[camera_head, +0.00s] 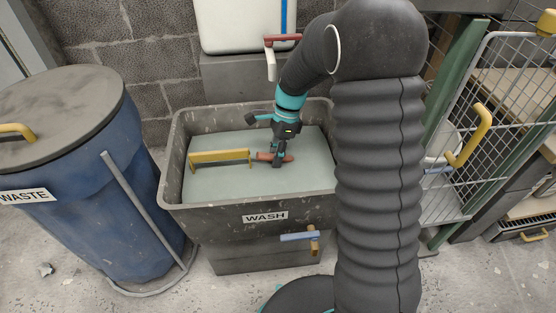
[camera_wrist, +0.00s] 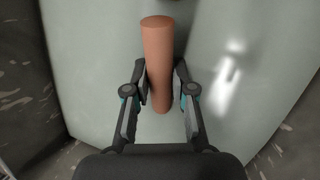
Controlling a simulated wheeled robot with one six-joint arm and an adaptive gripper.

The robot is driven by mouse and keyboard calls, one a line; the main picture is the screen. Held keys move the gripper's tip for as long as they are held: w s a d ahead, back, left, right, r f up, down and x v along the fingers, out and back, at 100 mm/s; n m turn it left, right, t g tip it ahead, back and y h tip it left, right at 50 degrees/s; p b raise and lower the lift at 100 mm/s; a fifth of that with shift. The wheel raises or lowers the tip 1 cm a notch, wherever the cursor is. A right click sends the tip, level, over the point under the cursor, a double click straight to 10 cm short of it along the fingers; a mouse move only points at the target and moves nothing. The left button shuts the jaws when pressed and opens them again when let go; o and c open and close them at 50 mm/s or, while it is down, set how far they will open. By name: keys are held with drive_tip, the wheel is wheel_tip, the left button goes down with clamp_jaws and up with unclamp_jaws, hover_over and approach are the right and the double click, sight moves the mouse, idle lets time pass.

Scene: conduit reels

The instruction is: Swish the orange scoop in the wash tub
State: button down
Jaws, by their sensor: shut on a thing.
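The wash tub (camera_head: 176,187) is a dark grey basin marked WASH, holding pale grey-green liquid (camera_head: 305,178). My gripper (camera_head: 279,162) is low inside the tub, over the middle of the liquid. It is shut on the orange scoop (camera_head: 264,156); in the wrist view the scoop (camera_wrist: 157,50) shows as a plain orange-brown cylinder between my two fingers (camera_wrist: 161,88). I cannot make out the scoop's bowl. In the head view the scoop lies about level, close to the liquid's surface; I cannot tell how much is under it.
A yellow bar (camera_head: 220,155) stands in the tub's left part. A blue waste bin (camera_head: 115,185) with a grey lid stands left of the tub. A tap with a red handle (camera_head: 283,38) is behind it. A wire cage (camera_head: 490,110) with a yellow handle stands at right.

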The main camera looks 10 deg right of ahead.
drive_tip(key=s+p, duration=0.2)
drive_tip(key=p, duration=0.2)
drive_tip(key=shift+p, duration=0.3)
idle(3.8)
